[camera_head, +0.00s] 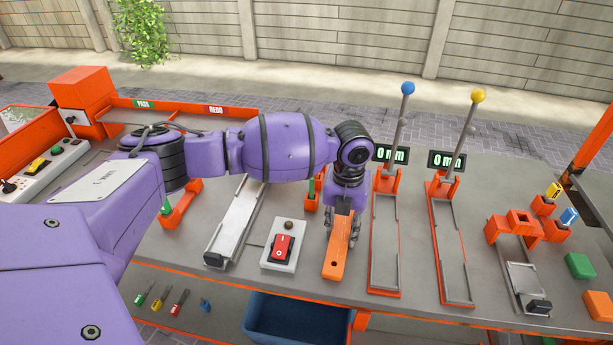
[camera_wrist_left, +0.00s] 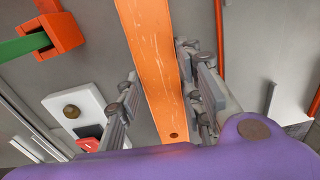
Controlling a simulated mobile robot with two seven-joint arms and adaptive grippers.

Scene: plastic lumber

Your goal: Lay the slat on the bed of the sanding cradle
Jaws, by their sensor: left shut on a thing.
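The slat is a long orange bar (camera_head: 336,258) with a small hole at its near end. It is in my left gripper (camera_head: 342,229), right of the red rocker switch. In the left wrist view the slat (camera_wrist_left: 151,65) runs lengthwise between the fingers (camera_wrist_left: 162,88), which are shut on it. I cannot tell whether its underside touches the bench. A long grey channel (camera_head: 237,228) lies left of the switch, apart from the slat; I cannot tell for certain whether it is the sanding cradle. My right gripper is not in view.
A white box with a red rocker switch (camera_head: 281,247) sits close left of the slat. Two orange-framed lever gauges (camera_head: 384,240) (camera_head: 449,240) reading 0 mm stand to its right. A blue bin (camera_head: 290,318) is below the bench front. Orange and green blocks are at the far right.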

